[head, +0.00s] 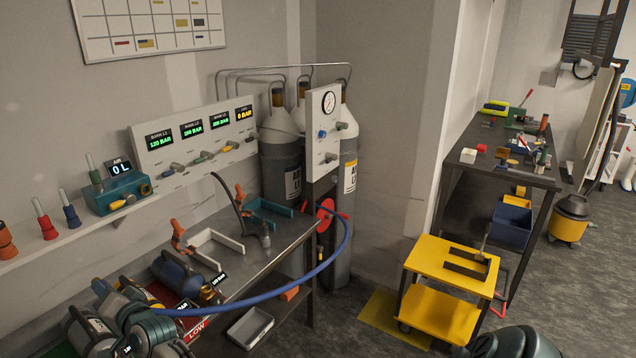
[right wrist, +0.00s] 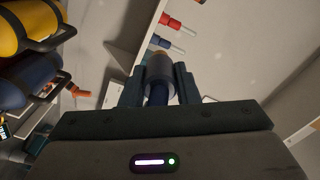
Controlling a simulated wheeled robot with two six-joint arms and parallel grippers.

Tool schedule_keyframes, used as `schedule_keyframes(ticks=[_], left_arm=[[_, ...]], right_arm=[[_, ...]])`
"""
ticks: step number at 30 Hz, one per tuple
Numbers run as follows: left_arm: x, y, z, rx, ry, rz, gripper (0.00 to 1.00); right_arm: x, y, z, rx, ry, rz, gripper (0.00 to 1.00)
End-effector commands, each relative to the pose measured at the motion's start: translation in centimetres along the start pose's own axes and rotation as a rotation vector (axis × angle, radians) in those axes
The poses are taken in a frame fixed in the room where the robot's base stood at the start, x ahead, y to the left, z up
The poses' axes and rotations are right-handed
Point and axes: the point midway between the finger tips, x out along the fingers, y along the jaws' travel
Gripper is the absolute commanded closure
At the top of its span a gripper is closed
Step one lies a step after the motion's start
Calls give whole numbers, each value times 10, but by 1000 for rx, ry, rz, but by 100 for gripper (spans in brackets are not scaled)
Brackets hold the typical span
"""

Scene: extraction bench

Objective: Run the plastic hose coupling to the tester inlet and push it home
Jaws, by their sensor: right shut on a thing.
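The blue hose (head: 330,262) loops from the red reel (head: 326,215) across the bench front to my right gripper (head: 108,288) at the lower left. In the right wrist view, that gripper (right wrist: 158,85) is shut on the grey hose coupling (right wrist: 158,68). The coupling has a tan tip and points away from the palm. In the head view, the coupling is hard to make out among my arm links. The teal tester (head: 118,194) with a "0 L" display stands on the wall shelf, its round dark port (head: 146,189) facing right, apart from the coupling. My left gripper cannot be made out.
A blue cylinder (head: 178,272) with a brass valve lies on the bench; a yellow cylinder (right wrist: 20,28) shows in the wrist view. Coloured plugs (head: 71,212) stand along the shelf (head: 60,240). Orange-handled racks (head: 215,250) stand behind. A yellow cart (head: 450,262) is at right.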

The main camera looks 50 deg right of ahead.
Motion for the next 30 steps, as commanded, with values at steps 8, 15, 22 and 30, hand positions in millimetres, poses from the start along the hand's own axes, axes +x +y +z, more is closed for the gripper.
schedule_keyframes(ticks=[8,15,22,30], left_arm=[[1,1,0,0,0,1,64],[3,1,0,0,0,1,64],[5,2,0,0,0,1,64],[8,2,1,0,0,1,64]], right_arm=[[-1,5,-12,4,0,-2,100],[-2,16,-34,2,-1,0,100],[-3,26,-56,1,-1,1,100],[-4,36,-81,0,0,1,100]])
